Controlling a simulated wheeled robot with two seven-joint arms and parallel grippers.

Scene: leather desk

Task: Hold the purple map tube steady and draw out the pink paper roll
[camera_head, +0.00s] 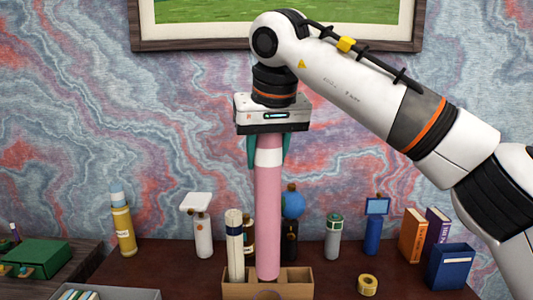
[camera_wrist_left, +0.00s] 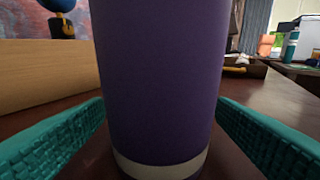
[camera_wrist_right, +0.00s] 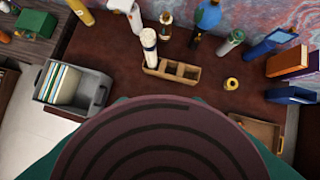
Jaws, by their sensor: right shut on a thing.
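The pink paper roll (camera_head: 268,215) hangs upright in the head view, with a white band near its top. My right gripper (camera_head: 268,140) is shut on its upper end. In the right wrist view the roll's end (camera_wrist_right: 165,150) fills the bottom, with a spiral on it. The roll's lower end shows in front of the wooden box in the head view.
A wooden compartment box (camera_wrist_right: 172,70) holds a pale roll (camera_wrist_right: 149,43). A yellow tape roll (camera_head: 367,284) lies to its right. Bottles and books (camera_head: 412,237) stand along the back. A grey tray (camera_wrist_right: 73,92) is at the left. Dark desk is bare between them.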

